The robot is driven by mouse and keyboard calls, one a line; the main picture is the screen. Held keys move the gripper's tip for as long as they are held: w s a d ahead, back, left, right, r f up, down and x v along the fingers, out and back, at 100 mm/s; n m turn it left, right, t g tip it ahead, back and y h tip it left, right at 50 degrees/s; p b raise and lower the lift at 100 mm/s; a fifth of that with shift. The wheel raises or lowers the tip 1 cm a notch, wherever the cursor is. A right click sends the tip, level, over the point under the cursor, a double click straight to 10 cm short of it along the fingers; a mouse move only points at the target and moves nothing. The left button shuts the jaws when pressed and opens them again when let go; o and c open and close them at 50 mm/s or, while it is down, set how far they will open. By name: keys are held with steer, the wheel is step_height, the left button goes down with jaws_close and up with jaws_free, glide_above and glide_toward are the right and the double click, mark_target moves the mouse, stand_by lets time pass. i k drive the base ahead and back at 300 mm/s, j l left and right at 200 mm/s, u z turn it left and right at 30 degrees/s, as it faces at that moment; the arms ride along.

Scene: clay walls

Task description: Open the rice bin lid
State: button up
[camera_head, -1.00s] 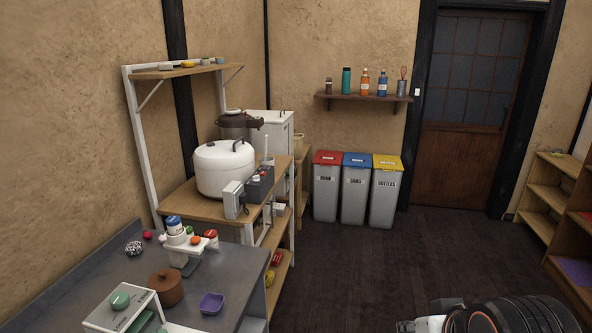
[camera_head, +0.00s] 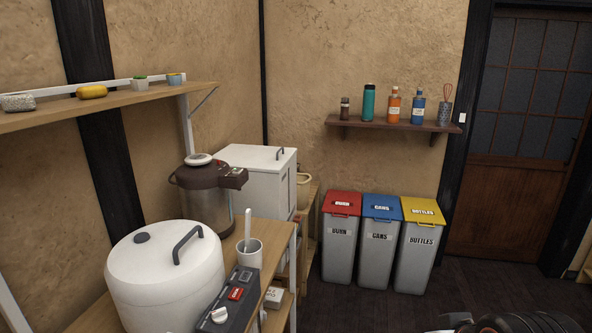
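The rice bin appears to be the white box (camera_head: 268,185) at the back, against the wall corner. Its flat white lid (camera_head: 250,157) lies shut on top, with a dark handle (camera_head: 281,153) near its right side. The lower part of the bin is partly hidden behind the brown hot-water pot and the shelf. Only a dark piece, probably of my arm, shows at the bottom right edge, far from the bin. My gripper cannot be made out.
The brown hot-water pot (camera_head: 209,190) stands before the bin. A large white round cooker (camera_head: 165,270) and a white cup (camera_head: 249,254) are nearer. Red, blue and yellow-lidded waste bins (camera_head: 381,240) stand right of it. A wall shelf (camera_head: 392,125) hangs above them. Dark floor (camera_head: 455,300) is clear.

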mark_target(261, 158)
steer(key=i, duration=1.05)
steer(key=i+z, duration=0.1)
steer(key=i, duration=0.9)
